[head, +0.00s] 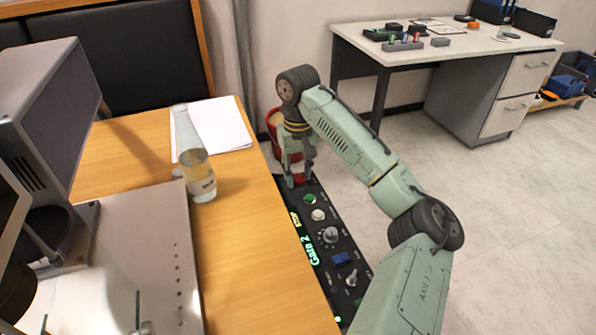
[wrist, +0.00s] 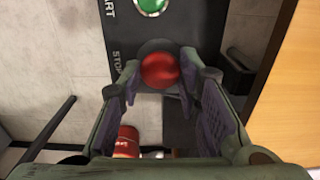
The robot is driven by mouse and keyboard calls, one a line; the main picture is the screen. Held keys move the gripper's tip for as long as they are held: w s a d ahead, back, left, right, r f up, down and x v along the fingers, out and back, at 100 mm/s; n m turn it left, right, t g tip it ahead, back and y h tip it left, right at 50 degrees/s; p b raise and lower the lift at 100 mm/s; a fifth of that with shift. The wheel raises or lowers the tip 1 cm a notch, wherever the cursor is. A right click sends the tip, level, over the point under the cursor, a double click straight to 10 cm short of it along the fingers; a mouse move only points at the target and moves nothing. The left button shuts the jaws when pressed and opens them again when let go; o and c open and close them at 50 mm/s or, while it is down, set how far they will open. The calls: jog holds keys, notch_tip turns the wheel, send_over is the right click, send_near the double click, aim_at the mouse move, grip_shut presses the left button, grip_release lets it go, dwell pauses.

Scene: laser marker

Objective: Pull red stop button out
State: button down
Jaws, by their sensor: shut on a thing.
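The red stop button (wrist: 160,70) is a round glossy cap on the dark control panel (wrist: 185,22), beside the "STOP" lettering in the wrist view. My gripper (wrist: 160,77) has one fingertip on each side of the cap and is shut on it. In the head view my gripper (head: 297,181) points down at the far end of the panel (head: 318,240), largely hiding the red button. How far the button stands out from the panel cannot be told.
A green start button (wrist: 150,4) is next to the stop button. A white button, knob and blue switch (head: 342,258) follow along the panel. A wooden table (head: 245,250) with a glass bottle (head: 195,165) lies to the left. A red container (wrist: 127,141) is below my gripper.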

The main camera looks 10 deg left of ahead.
jog(key=shift+r+p, duration=0.65)
jog(key=shift+p, duration=0.2)
jog(key=shift+f, duration=0.15)
jog(key=c, duration=1.4)
grip_release()
jog(key=shift+o, duration=1.4)
notch_tip(320, 180, up, 12)
